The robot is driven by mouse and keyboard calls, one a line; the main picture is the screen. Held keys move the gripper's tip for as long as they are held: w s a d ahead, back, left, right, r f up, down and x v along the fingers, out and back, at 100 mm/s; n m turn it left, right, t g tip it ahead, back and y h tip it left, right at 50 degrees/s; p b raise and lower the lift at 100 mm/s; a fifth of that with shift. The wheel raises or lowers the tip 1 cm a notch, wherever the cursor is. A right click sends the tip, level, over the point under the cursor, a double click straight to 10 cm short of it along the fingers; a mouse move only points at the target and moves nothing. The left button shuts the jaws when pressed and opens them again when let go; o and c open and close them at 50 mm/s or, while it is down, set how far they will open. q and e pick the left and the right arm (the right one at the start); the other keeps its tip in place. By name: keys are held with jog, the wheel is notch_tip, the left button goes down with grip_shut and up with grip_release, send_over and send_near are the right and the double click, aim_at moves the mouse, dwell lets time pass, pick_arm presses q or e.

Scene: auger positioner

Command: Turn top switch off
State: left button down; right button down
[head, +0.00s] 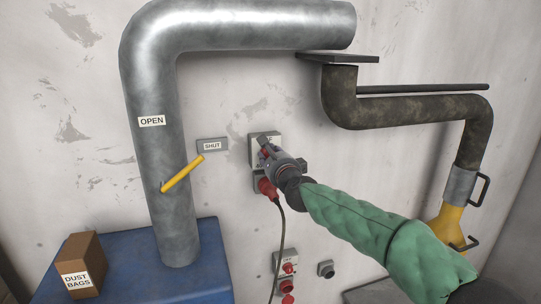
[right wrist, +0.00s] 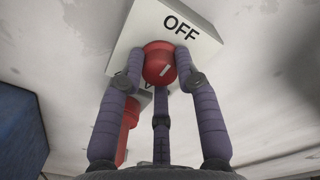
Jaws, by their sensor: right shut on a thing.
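The top switch is a light grey box (head: 256,143) on the wall with a red round knob; the arm partly covers it in the head view. In the right wrist view the box (right wrist: 205,48) carries the word OFF above the red knob (right wrist: 159,67). Lettering on the lower left of the box is mostly hidden by a finger. My left gripper is in neither view.
A red plug (head: 267,189) with a hanging cable sits just below the switch. Lower red switches (head: 288,269) are further down. A large metal pipe (head: 165,90) with a yellow lever (head: 182,173) stands left. A box labelled DUST BAGS (head: 83,265) rests on a blue surface.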

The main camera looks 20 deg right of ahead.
dwell(0.4)
jog(key=c, duration=0.9)
grip_release()
jog(key=s, duration=1.2)
jog(key=shift+d+r, duration=0.15)
